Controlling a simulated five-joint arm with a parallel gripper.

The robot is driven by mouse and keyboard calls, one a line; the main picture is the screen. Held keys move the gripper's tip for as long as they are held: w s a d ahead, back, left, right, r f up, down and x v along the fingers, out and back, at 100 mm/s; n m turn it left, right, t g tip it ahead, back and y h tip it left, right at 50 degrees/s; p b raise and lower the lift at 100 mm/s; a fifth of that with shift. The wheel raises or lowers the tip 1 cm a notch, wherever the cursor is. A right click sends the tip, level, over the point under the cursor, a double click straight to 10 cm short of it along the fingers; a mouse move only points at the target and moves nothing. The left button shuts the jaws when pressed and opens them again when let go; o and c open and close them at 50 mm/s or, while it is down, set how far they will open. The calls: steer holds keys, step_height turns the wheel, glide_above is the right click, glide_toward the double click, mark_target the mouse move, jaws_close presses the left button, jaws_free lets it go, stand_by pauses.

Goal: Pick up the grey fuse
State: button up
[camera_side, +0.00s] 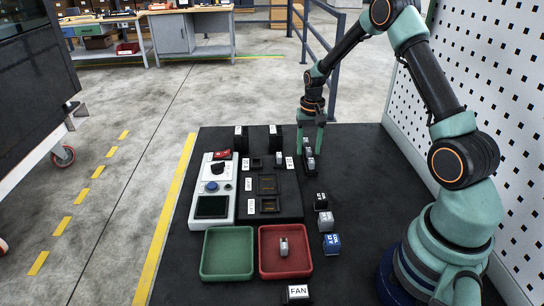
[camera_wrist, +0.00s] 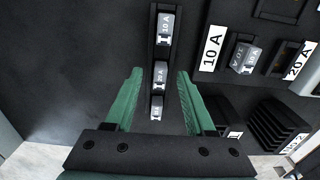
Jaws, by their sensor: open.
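In the wrist view, a narrow black rack (camera_wrist: 153,40) holds a row of grey fuses: a far one marked 10 A (camera_wrist: 165,27), a middle one (camera_wrist: 160,75) and a near one (camera_wrist: 156,105). Another grey fuse (camera_wrist: 245,58) sits in the panel to the right. One more small grey piece (camera_side: 283,246) lies in the red tray (camera_side: 262,268). My gripper (camera_side: 312,148) is open and points down over the rack at the right of the panel. In the wrist view its fingers (camera_wrist: 159,75) stand either side of the row, apart from the fuses.
A green tray (camera_side: 228,275) stands left of the red one. A white tester (camera_side: 201,210) lies by the black panel (camera_side: 289,207). Black, grey and blue blocks (camera_side: 332,244) line its right side. A perforated wall (camera_side: 500,90) stands behind my arm. The table's far right is bare.

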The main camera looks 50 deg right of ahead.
mark_target(308, 149)
jaws_close()
step_height(308, 149, up, 20)
stand_by(0.8)
